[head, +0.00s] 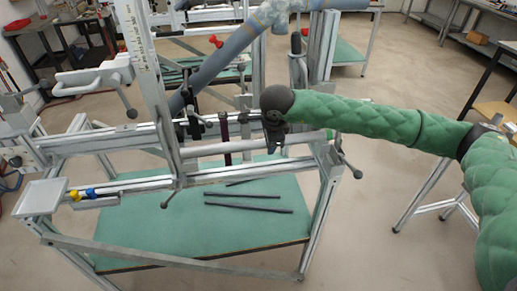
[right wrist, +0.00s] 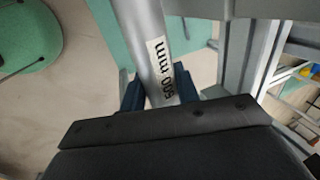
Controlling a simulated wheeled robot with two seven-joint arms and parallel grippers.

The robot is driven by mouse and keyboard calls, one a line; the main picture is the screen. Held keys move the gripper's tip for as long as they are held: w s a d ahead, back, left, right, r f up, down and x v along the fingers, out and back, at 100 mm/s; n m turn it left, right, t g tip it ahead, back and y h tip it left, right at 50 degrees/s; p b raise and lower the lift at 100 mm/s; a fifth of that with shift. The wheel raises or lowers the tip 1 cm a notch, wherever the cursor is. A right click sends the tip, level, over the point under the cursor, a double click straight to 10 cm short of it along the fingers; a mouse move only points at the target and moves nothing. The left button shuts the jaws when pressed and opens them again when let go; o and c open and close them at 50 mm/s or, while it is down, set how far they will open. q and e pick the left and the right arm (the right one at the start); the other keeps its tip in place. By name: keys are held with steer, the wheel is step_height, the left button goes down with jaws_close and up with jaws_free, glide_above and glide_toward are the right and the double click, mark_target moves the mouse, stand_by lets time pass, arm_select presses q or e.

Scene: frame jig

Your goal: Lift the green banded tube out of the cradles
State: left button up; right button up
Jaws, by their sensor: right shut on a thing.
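The silver tube (head: 235,147) lies roughly level across the jig, with a green band (head: 330,134) at its right end. My right gripper (head: 273,138) comes down on the tube right of its middle and is shut on it. In the right wrist view the tube (right wrist: 143,35) runs between the dark blue fingertips (right wrist: 160,92), with a white printed length label facing the camera. A dark purple upright holder (head: 226,135) stands by the tube left of the gripper. I cannot tell whether the tube touches the cradles. My left gripper is not in view.
A tall ruled upright (head: 145,70) crosses in front of the tube's left end. A clamp handle (head: 350,168) sticks out at the right end. Dark rods (head: 248,208) lie on the green lower shelf (head: 150,235). A white tray (head: 40,197) sits front left.

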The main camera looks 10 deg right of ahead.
steer(key=shift+r, duration=0.4)
steer(key=shift+s+f+b, duration=0.1)
steer(key=shift+s+b, duration=0.35)
steer(key=shift+s, duration=0.15)
steer(key=shift+s+b, duration=0.65)
steer(key=shift+s, duration=0.55)
steer(key=a+b, duration=0.4)
steer(key=a, duration=0.4)
